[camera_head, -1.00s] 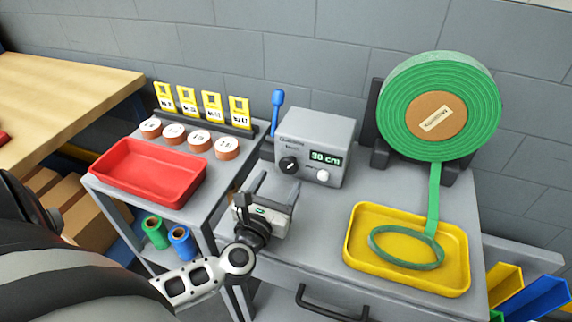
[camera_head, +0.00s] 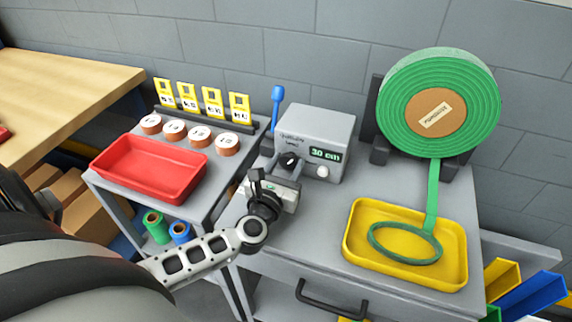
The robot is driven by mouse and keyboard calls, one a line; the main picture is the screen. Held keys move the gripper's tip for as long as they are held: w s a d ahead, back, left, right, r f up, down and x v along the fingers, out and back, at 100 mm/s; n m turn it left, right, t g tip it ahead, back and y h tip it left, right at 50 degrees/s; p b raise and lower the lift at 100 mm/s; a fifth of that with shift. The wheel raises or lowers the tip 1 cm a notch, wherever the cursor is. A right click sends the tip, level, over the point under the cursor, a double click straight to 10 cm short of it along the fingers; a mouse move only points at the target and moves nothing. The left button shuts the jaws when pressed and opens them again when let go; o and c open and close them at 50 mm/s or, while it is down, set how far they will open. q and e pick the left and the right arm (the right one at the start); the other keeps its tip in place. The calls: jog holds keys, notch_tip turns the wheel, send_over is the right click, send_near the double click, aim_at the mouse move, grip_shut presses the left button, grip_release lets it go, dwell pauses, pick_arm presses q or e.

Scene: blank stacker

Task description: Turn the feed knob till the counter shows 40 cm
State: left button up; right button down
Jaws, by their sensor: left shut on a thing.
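The grey feeder box (camera_head: 318,125) stands at the back of the grey table. Its green counter display (camera_head: 325,154) reads 30 cm. The black feed knob (camera_head: 289,160) is on its front, left of the display, and a white button (camera_head: 323,172) sits below the display. My left gripper (camera_head: 284,168) is at the front of the box, shut on the black knob; its fingers and body partly hide the contact. My right gripper is not in view.
A large green tape roll (camera_head: 440,105) stands right of the box, its strip hanging to a loop in a yellow tray (camera_head: 456,275). A blue-handled lever (camera_head: 277,105) rises left of the box. A red tray (camera_head: 150,167) and several small rolls sit on the left cart.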

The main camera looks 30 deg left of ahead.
pick_arm(q)
jog(key=shift+m, duration=0.3)
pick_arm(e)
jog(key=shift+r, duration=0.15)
pick_arm(q)
jog(key=shift+r+m+p, duration=0.1)
jog(key=shift+m+p, duration=0.5)
jog(key=shift+m, duration=0.3)
jog(key=m+p, duration=0.1)
jog(key=m, duration=0.1)
jog(key=shift+m, duration=0.3)
jog(key=m+p, duration=0.1)
jog(key=m, duration=0.1)
jog(key=shift+d+m, duration=0.1)
jog(key=shift+m, duration=0.3)
jog(key=m, duration=1)
jog(key=shift+f, duration=0.2)
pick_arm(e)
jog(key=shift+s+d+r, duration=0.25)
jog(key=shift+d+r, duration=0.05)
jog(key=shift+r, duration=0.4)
pick_arm(q)
jog(key=o, duration=1)
